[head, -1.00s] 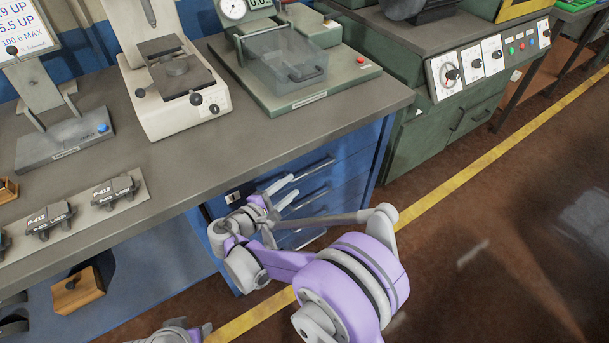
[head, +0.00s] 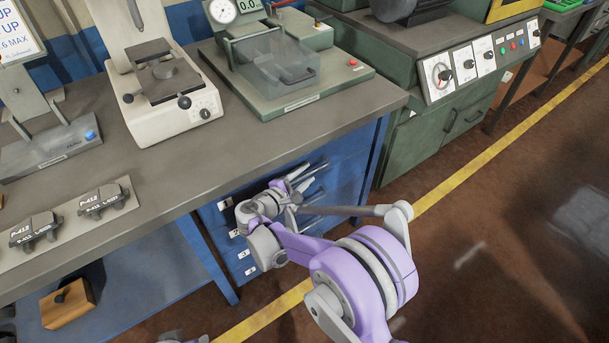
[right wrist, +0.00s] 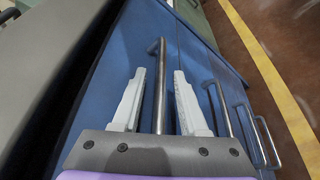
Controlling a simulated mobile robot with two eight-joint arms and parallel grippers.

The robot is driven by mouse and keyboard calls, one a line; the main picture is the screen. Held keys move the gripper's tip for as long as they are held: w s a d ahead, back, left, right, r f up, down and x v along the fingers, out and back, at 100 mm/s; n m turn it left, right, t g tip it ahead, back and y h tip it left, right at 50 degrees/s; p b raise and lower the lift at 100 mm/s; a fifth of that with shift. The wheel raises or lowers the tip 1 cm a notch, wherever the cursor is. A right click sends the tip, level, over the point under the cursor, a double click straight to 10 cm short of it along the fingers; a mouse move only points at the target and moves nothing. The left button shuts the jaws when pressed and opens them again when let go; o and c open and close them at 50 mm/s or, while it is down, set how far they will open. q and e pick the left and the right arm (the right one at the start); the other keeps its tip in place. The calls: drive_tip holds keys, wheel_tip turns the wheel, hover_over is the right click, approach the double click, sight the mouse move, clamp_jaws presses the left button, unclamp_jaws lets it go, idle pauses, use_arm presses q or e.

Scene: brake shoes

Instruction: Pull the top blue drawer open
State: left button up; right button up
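The blue drawer unit (head: 345,173) stands under the right end of the bench, its drawers looking shut. In the right wrist view the top drawer's grey bar handle (right wrist: 159,75) runs between the fingers of my right gripper (right wrist: 158,98). The fingers are open, one on each side of the bar, with gaps visible. How deep the bar sits between them is hard to tell. In the head view my right gripper (head: 303,178) is at the drawer fronts just below the bench edge, and the arm partly hides the lower drawers. Only a sliver of my left arm shows at the bottom edge.
The grey benchtop (head: 250,140) overhangs just above my right gripper. Lower handles (right wrist: 220,108) sit beside the top one. A green cabinet (head: 432,140) stands to the right. A wooden block (head: 68,303) lies on the lower shelf. The brown floor in front is clear.

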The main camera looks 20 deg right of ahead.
clamp_jaws()
idle(1.2)
